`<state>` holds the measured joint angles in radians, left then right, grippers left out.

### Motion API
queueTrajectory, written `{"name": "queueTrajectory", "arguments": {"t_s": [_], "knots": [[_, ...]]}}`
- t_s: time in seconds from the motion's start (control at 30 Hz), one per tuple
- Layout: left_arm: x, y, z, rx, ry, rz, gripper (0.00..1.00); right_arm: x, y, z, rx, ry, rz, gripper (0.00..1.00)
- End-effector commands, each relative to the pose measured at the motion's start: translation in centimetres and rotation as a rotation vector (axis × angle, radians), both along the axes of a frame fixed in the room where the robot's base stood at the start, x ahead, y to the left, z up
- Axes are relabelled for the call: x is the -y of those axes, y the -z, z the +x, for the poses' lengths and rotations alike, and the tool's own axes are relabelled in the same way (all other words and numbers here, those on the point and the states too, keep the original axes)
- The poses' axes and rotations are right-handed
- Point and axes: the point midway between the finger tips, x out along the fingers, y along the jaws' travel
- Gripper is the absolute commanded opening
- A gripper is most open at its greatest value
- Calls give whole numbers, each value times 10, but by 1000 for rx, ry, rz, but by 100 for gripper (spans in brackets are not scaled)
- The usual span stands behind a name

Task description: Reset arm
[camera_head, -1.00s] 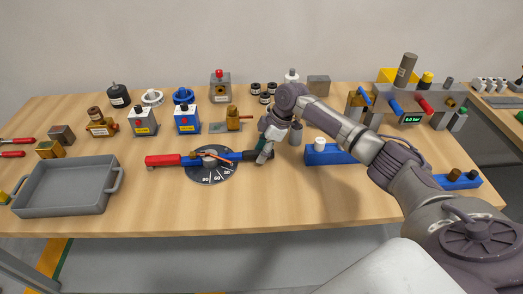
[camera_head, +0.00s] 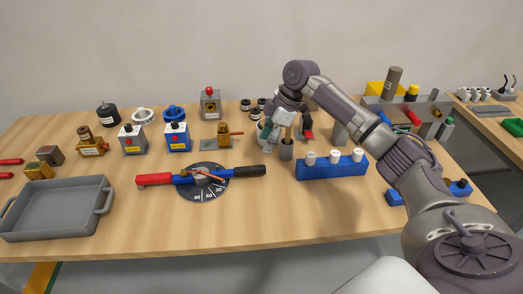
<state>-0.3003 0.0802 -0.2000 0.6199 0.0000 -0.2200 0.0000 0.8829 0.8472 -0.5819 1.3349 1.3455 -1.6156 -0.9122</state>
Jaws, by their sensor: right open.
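My right arm comes in from the lower right and arches over the table. My right gripper (camera_head: 285,122) is open, pointing down above the middle of the table, behind the blue block with white-topped pegs. A small grey cylinder (camera_head: 287,149) stands just below and in front of it; I cannot tell whether they touch. My left gripper is not in view.
A grey tray (camera_head: 50,236) sits at the front left. The blue block (camera_head: 332,171) stands right of the dial. Several boxes and fittings line the back, including a blue-and-white box (camera_head: 178,138). The front middle of the table is clear.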

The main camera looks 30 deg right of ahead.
Motion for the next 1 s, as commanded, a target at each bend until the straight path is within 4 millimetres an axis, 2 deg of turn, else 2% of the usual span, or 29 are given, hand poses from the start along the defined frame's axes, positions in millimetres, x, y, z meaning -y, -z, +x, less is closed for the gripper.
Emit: {"name": "queueTrajectory", "arguments": {"t_s": [0.13, 0.67, 1.0], "knots": [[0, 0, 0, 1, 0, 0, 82, 2, -7, -1, 0, 0, 1, 52], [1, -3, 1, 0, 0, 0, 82, 2, -9, -1, 0, 0, 1, 52], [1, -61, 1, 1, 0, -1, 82, 2, -67, -1, 0, 0, 0, 52]]}}
